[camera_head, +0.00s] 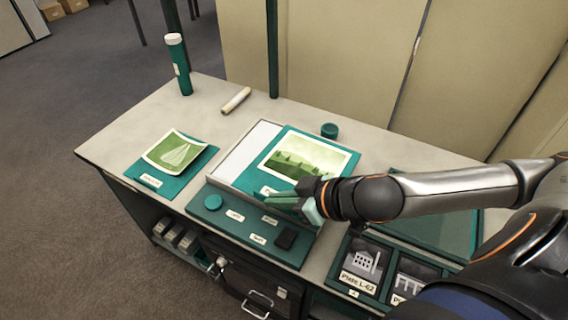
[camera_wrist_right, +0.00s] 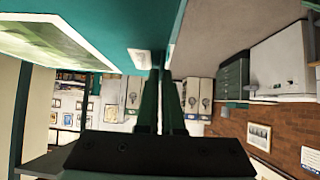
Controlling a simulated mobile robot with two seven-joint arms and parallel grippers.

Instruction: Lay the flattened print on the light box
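The flattened print (camera_head: 305,157), a green landscape with a pale border, lies on a teal board (camera_head: 341,171). In the right wrist view the print (camera_wrist_right: 50,40) is seen at a shallow angle. The board covers much of the pale light box (camera_head: 243,152), whose left strip stays bare. I cannot tell whether the board touches it. My right gripper (camera_head: 280,198) is at the board's near edge. In the right wrist view its fingers (camera_wrist_right: 161,90) are nearly together, apparently shut on the board's edge; the contact is unclear. My left gripper is not in view.
Another green print (camera_head: 174,151) lies on a teal mat at left. A labelled control panel (camera_head: 240,226) is in front. Dark plates (camera_head: 363,264) sit at right.

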